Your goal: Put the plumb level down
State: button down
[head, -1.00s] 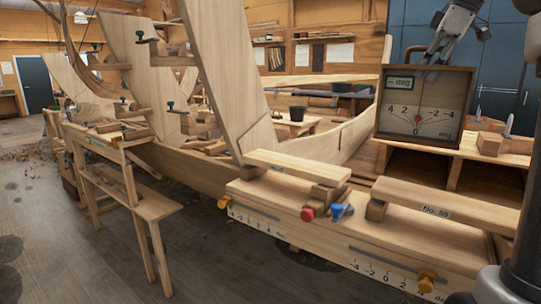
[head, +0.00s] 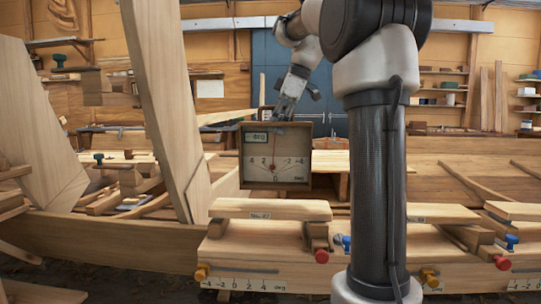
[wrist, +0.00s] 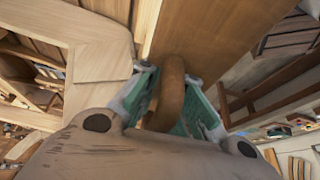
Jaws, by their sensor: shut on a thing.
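The plumb level (head: 262,176) is a square wooden box with a pale degree dial and a thin red pointer. It hangs roughly upright below my gripper (head: 284,112). In the wrist view my gripper (wrist: 172,100) has its teal fingers closed on the brown curved handle (wrist: 172,72) of the level, and the level's brown wooden top (wrist: 220,35) shows beyond. In the head view the level's lower edge appears just above or behind a short plank marked No. 57 or similar (head: 270,209); I cannot tell whether they touch.
The plank lies on blocks on a long wooden beam (head: 245,250) with degree scales and red, blue and yellow knobs. A second plank (head: 440,214) lies to the right, partly behind my arm. A tall hull frame (head: 165,100) stands close left of the level.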

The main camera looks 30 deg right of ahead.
aim_at(275, 147)
jog(key=shift+w+a+f, duration=0.1)
jog(key=shift+a+f, duration=0.05)
jog(key=shift+f, duration=1.05)
jog(key=shift+a+f, duration=0.1)
jog(key=shift+f, duration=1.4)
jog(key=c, duration=1.6)
grip_release()
jog(key=shift+o, duration=0.2)
jog(key=shift+r, duration=0.1)
